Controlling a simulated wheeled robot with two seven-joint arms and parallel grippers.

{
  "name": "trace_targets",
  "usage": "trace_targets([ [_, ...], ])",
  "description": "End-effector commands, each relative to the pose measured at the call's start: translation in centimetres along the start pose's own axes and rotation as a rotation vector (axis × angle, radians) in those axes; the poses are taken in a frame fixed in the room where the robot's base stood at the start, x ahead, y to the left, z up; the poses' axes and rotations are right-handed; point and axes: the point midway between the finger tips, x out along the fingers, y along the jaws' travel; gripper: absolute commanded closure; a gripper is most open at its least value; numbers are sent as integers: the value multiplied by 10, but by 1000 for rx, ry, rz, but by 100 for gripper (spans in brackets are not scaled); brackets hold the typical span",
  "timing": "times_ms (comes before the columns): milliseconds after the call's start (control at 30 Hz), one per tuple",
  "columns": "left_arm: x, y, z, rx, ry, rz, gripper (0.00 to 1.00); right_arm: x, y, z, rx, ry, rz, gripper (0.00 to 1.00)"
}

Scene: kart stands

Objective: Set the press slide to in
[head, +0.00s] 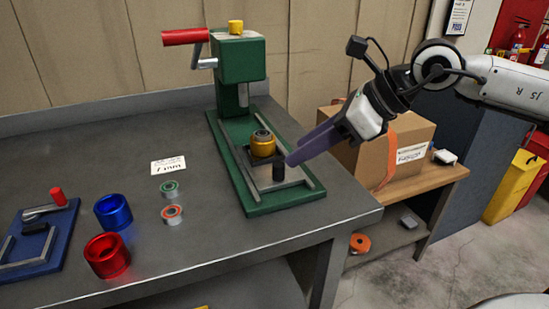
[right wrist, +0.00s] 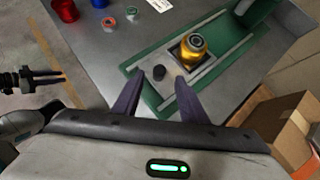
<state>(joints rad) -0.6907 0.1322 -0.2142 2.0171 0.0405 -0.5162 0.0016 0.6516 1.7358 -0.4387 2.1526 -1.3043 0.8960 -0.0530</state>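The green press (head: 238,62) stands on the grey bench, with a red-handled lever and a ram over its base. Its grey slide (head: 262,183) sits on the green base, forward of the ram. A gold bearing-like part (head: 263,143) sits on the slide and also shows in the right wrist view (right wrist: 193,46). The slide's black knob (head: 279,168) stands upright at its near end. My right gripper (head: 292,158) is open beside the knob; in the right wrist view the knob (right wrist: 159,73) appears between its purple fingers, contact unclear. My left gripper (right wrist: 48,77) shows with fingers apart, clear of the bench.
A red ring (head: 107,255), a blue ring (head: 113,212) and two small bearings (head: 171,202) lie left of the press. A blue fixture (head: 38,240) is at the far left. A cardboard box (head: 385,150) stands on a wooden shelf at right, close behind my right gripper.

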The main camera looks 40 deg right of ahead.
Motion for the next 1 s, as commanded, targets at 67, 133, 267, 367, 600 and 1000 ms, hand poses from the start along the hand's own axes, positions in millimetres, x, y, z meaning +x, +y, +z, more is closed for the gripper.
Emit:
trace_targets([
  [67, -4, 1, 2, 0, -11, 1, 69, 12, 2, 2, 1, -2, 9, 61],
  [133, -6, 2, 3, 0, -17, 1, 69, 24, 2, 2, 1, -3, 9, 61],
  [267, -8, 2, 1, 1, -16, 0, 69, 44, 2, 2, 3, -4, 9, 61],
  [367, -9, 2, -1, 1, -14, 0, 69, 57, 2, 2, 3, -3, 7, 61],
  [600, -6, 2, -10, 0, 1, -2, 69, 76, 1, 0, 2, -1, 3, 61],
  [1000, -6, 2, -10, 0, 1, -1, 69, 77, 0, 0, 2, -1, 2, 78],
])
